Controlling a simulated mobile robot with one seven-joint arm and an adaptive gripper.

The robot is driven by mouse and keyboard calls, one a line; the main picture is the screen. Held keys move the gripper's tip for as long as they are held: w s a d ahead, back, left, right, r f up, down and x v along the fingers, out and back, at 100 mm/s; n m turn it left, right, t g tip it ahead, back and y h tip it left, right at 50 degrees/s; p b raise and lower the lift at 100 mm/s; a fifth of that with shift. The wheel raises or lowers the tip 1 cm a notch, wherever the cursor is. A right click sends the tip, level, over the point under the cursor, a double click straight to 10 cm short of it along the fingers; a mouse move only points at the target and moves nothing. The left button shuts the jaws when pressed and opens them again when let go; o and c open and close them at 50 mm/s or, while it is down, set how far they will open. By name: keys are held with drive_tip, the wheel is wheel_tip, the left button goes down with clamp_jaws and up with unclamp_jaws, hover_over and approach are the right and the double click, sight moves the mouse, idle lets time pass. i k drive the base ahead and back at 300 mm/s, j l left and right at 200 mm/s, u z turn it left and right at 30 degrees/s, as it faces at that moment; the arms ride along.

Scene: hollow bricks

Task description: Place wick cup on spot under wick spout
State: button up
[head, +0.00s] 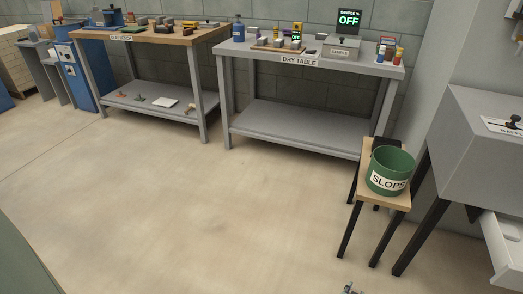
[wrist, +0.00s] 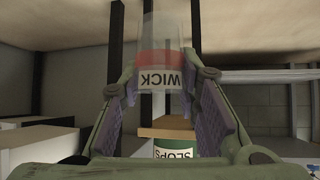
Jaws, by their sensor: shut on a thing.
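My gripper (wrist: 162,88) is shut on the wick cup (wrist: 160,52), a clear cup with a reddish band and a label reading WICK. The wrist view is upside down, so the label reads inverted. The cup sits between the two purple-padded fingers, held off any surface. In the head view only a small grey piece, perhaps part of my gripper, shows at the bottom edge, and the cup is not visible there. I cannot make out the wick spout or the spot under it in either view.
A green SLOPS bucket (head: 389,172) stands on a small wooden-topped stand (head: 398,200) at right, beside a grey cabinet (head: 478,140) with an open white drawer (head: 502,250). The dry table (head: 335,68) and a wooden-topped bench (head: 150,38) stand behind. The middle floor is clear.

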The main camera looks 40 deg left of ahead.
sight(232, 45)
drive_tip(key=i+j, duration=0.3)
drive_tip(key=j, duration=0.15)
drive_tip(key=i+j, duration=0.25)
drive_tip(key=j, duration=0.25)
drive_tip(key=i+j, duration=0.3)
drive_tip(key=j, duration=0.15)
drive_tip(key=i+j, duration=0.3)
drive_tip(key=j, duration=0.15)
drive_tip(key=i+j, duration=0.25)
drive_tip(key=j, duration=0.25)
drive_tip(key=i+j, duration=0.3)
drive_tip(key=j, duration=0.15)
drive_tip(key=i+j, duration=0.25)
drive_tip(key=j, duration=0.25)
drive_tip(key=i+j, duration=0.3)
drive_tip(key=j, duration=0.15)
